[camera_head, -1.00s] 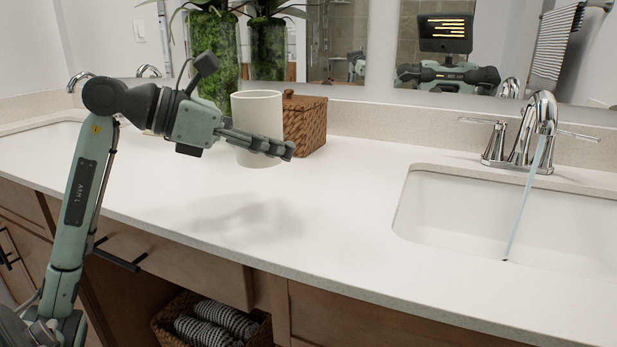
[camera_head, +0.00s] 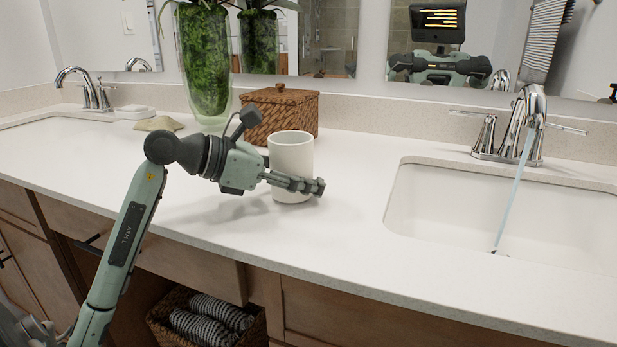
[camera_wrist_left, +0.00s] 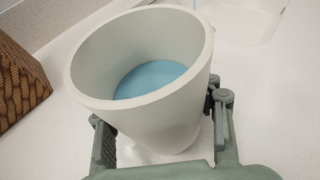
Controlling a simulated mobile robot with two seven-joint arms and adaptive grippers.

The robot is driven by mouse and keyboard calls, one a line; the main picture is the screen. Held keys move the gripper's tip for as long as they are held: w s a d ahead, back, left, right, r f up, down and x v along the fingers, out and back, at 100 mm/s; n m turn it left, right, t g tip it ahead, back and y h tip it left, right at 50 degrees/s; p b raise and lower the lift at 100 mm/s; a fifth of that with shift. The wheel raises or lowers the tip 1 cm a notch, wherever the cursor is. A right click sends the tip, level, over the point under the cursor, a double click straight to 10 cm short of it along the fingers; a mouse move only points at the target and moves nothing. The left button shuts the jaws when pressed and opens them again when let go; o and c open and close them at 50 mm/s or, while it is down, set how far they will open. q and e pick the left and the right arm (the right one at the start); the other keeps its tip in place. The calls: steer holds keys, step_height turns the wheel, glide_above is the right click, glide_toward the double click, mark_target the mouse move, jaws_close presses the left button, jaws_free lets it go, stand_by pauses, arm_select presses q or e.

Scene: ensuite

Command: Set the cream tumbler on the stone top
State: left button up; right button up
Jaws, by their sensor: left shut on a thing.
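The cream tumbler (camera_head: 291,150) is upright in the head view, in front of the woven box. My left gripper (camera_head: 297,185) is shut on its lower part, with fingers on both sides of it in the left wrist view. There the tumbler (camera_wrist_left: 188,110) shows its open rim and blue liquid inside. The white stone top (camera_head: 340,230) lies under it. The tumbler's base is low over the stone top; I cannot tell whether it touches. My right gripper is not in view.
A lidded woven box (camera_head: 275,115) stands behind the tumbler, and a tall glass vase with greenery (camera_head: 205,65) is behind left. A sink (camera_head: 500,205) with a running faucet (camera_head: 522,125) is to the right. The front stretch of the stone top is clear.

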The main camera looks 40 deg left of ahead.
arm_select(q)
steer(key=shift+f, duration=0.15)
steer(key=o, duration=1.4)
steer(key=shift+o, duration=0.2)
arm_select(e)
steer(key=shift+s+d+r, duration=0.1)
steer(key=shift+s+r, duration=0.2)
arm_select(q)
steer(key=shift+v, duration=0.85)
steer(key=b+v, duration=0.1)
steer(key=v, duration=0.9)
steer(key=shift+s+a+r, duration=0.1)
steer(key=shift+r, duration=0.15)
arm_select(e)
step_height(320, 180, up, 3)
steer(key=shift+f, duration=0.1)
